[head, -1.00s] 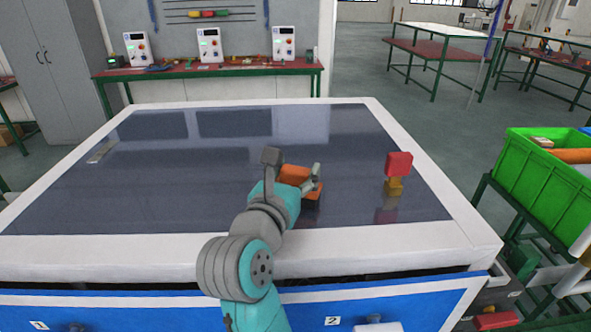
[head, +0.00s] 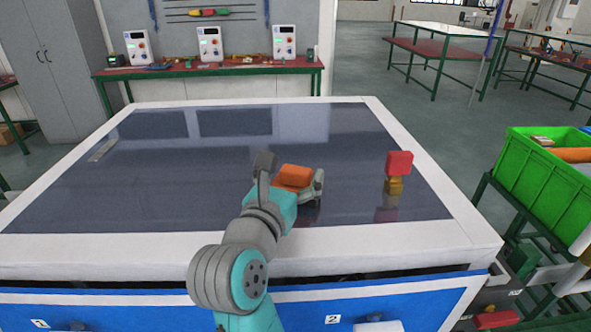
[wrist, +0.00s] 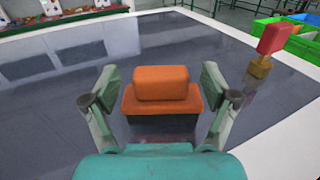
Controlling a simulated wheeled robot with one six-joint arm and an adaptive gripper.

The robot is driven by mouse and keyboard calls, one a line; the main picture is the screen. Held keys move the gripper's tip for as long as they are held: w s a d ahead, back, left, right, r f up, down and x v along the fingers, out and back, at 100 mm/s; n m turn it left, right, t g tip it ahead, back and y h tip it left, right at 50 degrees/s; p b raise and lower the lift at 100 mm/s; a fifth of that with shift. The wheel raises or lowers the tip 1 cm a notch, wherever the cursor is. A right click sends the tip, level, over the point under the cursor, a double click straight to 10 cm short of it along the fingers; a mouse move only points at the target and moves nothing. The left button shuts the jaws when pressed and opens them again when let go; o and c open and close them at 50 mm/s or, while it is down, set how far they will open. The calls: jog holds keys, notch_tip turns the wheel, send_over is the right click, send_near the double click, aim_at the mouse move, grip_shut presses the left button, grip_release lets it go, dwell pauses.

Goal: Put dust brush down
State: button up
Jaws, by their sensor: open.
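The orange, block-shaped thing, which looks like the dust brush (head: 296,174), rests on the dark glossy table top (head: 150,190) near its front middle. In the wrist view the brush (wrist: 162,84) shows a raised, rounded orange upper part on a wider, darker orange base. My gripper (head: 291,171) is open around it. In the wrist view one finger of my gripper (wrist: 161,78) stands on each side of the brush, with a visible gap on both sides. The underside of the brush is hidden.
A red block on a yellow base (head: 398,165) stands upright on the table to the right. A green bin (head: 545,180) stands beyond the table's right side. The table top left of my gripper is mostly clear, with a small flat light strip (head: 102,151) at the far left.

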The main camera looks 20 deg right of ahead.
jog(key=v, duration=1)
jog(key=shift+s+a, duration=0.1)
jog(key=shift+a, duration=0.05)
